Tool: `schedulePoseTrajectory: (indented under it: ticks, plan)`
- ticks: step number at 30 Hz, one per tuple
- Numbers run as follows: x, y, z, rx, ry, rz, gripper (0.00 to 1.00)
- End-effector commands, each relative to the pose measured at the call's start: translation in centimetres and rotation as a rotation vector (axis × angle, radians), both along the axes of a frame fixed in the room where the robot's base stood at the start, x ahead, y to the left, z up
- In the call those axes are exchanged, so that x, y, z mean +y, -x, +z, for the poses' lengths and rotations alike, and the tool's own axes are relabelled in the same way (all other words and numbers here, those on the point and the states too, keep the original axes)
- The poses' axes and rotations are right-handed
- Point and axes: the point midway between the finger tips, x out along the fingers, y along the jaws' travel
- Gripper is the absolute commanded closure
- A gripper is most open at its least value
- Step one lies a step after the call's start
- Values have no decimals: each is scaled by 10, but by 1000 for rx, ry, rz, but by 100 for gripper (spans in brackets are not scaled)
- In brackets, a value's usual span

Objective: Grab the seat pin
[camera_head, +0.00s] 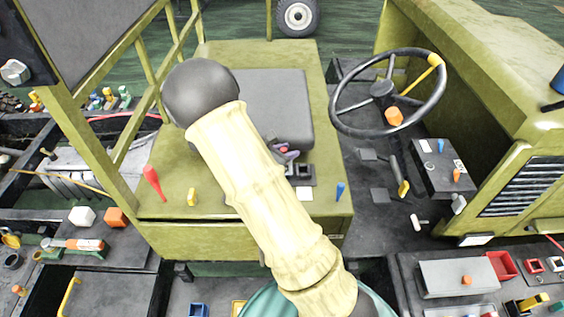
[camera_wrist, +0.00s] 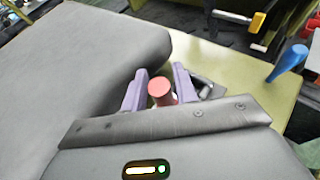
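A red-topped pin (camera_wrist: 160,88), which looks like the seat pin, shows in the wrist view beside the dark grey seat cushion (camera_wrist: 85,75). The two purple fingers of my gripper (camera_wrist: 160,69) stand apart, one on each side of the pin. Thin gaps seem to show between the fingers and the pin, but contact is hard to judge. The pin's lower part is hidden by my gripper's body.
A blue lever (camera_wrist: 289,62) stands on the green seat base to the right; it also shows in the head view (camera_head: 340,189). A steering wheel (camera_head: 388,93) and pedals are further right. A red lever (camera_head: 153,181) and a yellow knob (camera_head: 192,197) stand at left.

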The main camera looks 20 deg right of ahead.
Motion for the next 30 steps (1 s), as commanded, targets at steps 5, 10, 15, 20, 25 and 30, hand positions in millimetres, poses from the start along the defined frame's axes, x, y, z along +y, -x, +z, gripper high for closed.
schedulePoseTrajectory:
  ticks: [5,10,15,20,25,30]
  plan:
    - [-1,0,0,0,0,-2,91]
    - [0,0,0,-1,1,1,100]
    - [2,0,1,-1,1,3,100]
    - [2,-1,6,-3,0,3,100]
    - [2,-1,23,-6,-1,3,100]
    - [2,-1,48,-7,-2,2,100]
